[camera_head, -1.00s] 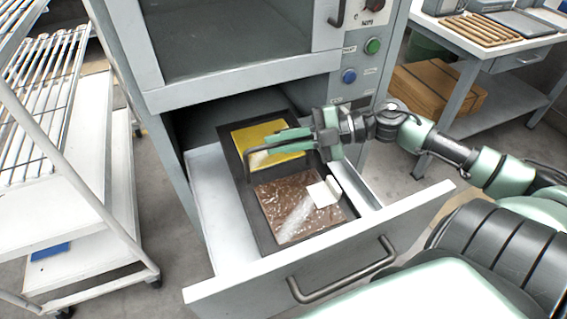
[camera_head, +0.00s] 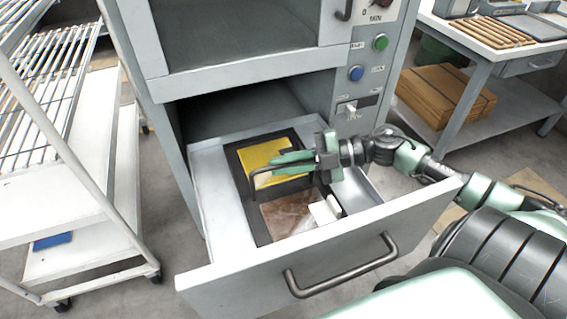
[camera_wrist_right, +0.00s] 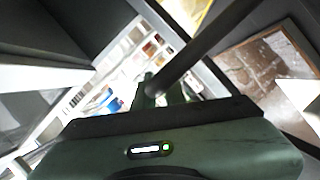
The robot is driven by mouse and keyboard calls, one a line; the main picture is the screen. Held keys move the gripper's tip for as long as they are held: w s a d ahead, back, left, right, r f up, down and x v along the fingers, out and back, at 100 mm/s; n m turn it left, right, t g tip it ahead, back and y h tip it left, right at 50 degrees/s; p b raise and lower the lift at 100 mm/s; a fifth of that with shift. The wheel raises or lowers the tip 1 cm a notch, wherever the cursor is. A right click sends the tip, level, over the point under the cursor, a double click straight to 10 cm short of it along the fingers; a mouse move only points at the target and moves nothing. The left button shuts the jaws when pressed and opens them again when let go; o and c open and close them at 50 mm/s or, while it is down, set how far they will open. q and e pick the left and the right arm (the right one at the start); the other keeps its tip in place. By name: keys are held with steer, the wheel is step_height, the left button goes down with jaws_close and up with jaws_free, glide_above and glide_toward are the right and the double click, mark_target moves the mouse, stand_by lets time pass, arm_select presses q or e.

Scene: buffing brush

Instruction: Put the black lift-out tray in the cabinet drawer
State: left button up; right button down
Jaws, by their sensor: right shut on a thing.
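The black lift-out tray (camera_head: 241,182) is inside the open cabinet drawer (camera_head: 215,215), between its side walls and behind its front panel. It holds a yellow piece (camera_head: 262,150), a brown crinkled piece (camera_head: 284,216) and a white block (camera_head: 322,211). My right gripper (camera_head: 287,164) is shut on the tray's dark bar handle (camera_head: 256,184), above the tray's middle. The handle (camera_wrist_right: 203,46) crosses the right wrist view. I cannot tell whether the tray's underside touches the drawer floor. My left gripper is not in view.
The drawer's front handle (camera_head: 340,274) faces me. The cabinet's upper compartment (camera_head: 240,40) stands above the drawer. A white wire-shelf trolley (camera_head: 85,205) is at the left. A workbench (camera_head: 520,55) with a cardboard box (camera_head: 440,95) below is at the right.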

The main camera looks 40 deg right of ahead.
steer(key=c, duration=1.5)
jaws_free()
